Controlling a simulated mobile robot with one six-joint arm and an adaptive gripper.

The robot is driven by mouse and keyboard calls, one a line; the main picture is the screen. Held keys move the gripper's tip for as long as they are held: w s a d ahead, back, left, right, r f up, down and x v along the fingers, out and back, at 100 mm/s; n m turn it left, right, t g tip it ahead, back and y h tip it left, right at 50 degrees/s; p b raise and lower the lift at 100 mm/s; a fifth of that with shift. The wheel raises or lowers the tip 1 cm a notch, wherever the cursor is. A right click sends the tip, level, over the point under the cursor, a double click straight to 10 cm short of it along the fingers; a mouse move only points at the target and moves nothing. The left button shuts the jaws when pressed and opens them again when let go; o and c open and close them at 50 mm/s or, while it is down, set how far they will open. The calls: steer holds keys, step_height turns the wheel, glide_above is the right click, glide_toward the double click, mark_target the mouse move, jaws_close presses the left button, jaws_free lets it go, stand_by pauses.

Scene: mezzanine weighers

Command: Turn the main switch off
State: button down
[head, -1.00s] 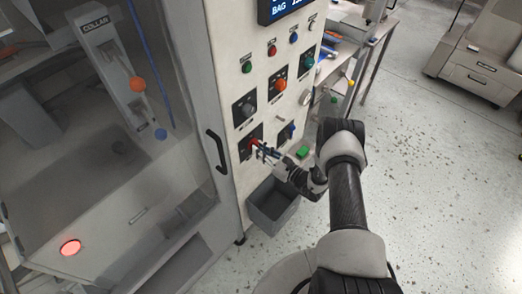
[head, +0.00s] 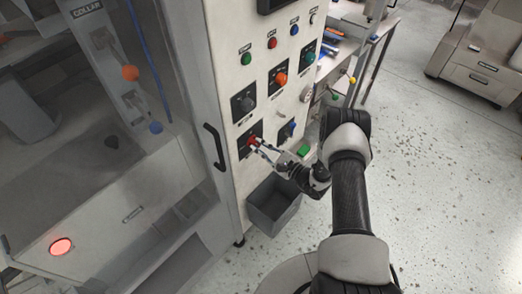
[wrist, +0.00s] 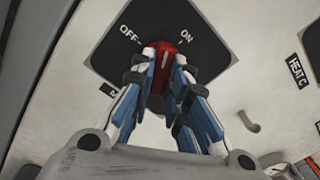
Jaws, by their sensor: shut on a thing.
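The main switch is a red rotary knob (head: 252,139) on a black plate, low on the machine's front panel. In the wrist view the knob (wrist: 164,51) sits between the labels OFF at left and ON at upper right. A pale mark shows on its face, but I cannot tell which label it points to. My gripper (head: 258,146) reaches the panel from the right. Its blue-padded fingers (wrist: 161,75) are shut on the knob's sides and hide part of it. The display (head: 276,4) at the panel's top is dark.
Other knobs, an orange one (head: 281,78) and a grey one (head: 244,102), sit above on the panel. A grey bin (head: 273,204) hangs below. A door handle (head: 215,147) stands out at left. A red lamp (head: 61,246) glows. Open floor lies right.

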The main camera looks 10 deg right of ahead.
steer(key=n+b, duration=0.4)
steer(key=n, duration=0.2)
steer(key=shift+f+n, duration=0.1)
steer(key=shift+n, duration=0.2)
steer(key=n+b, duration=0.3)
steer(key=n, duration=0.2)
steer(key=shift+b, duration=0.35)
steer(key=shift+r+n, duration=0.2)
steer(key=shift+n, duration=0.1)
steer(key=c, duration=1.6)
jaws_free()
steer(key=shift+o, duration=0.2)
steer(key=shift+d, duration=0.1)
steer(key=v, duration=1.2)
